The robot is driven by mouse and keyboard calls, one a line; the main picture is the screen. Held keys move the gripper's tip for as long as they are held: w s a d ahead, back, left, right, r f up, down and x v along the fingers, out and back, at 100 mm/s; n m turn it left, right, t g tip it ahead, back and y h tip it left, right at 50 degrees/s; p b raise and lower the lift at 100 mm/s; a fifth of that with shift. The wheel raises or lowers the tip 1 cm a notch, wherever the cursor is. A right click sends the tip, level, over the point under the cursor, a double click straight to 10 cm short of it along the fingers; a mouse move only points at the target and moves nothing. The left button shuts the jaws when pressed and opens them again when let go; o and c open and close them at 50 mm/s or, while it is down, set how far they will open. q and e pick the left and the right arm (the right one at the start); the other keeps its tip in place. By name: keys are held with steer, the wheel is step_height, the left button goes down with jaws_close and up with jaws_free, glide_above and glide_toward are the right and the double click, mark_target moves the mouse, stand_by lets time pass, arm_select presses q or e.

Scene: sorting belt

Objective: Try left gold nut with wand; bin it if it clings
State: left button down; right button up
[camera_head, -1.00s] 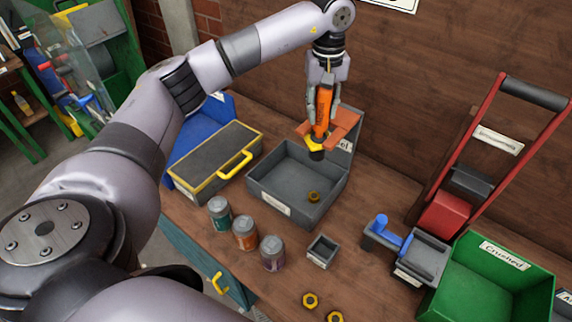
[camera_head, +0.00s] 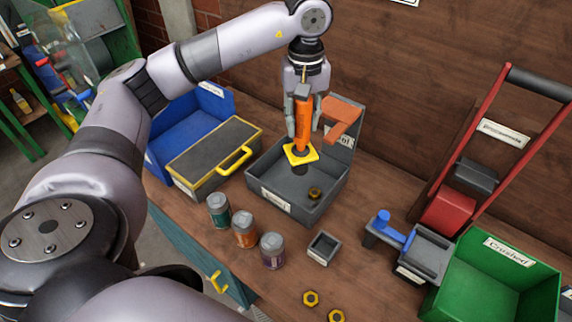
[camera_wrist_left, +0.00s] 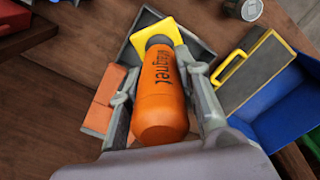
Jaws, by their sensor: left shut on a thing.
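My left gripper (camera_head: 303,97) is shut on the orange magnet wand (camera_head: 303,121), held upright over the grey bin (camera_head: 272,201). The wand reads "Magnet" in the left wrist view (camera_wrist_left: 160,95). A yellow plate (camera_head: 300,154) sits around its lower end, above a dark tip. One gold nut (camera_head: 314,193) lies on the floor of the grey bin. Two more gold nuts lie on the table near the front, a left one (camera_head: 311,298) and a right one (camera_head: 336,315). No nut shows on the wand tip. My right gripper is not in view.
A grey box with a yellow handle (camera_head: 213,159) and a blue bin (camera_head: 160,150) stand left. Three cans (camera_head: 245,230), a small grey tray (camera_head: 323,248), a blue-handled device (camera_head: 408,250), a green "Crushed" bin (camera_head: 497,249) and a red-framed crusher (camera_head: 450,211) stand around the front and right.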

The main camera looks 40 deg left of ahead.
arm_select(q)
steer(key=shift+s, duration=0.55)
steer(key=shift+r+p, duration=1.4)
steer(key=shift+r, duration=1.15)
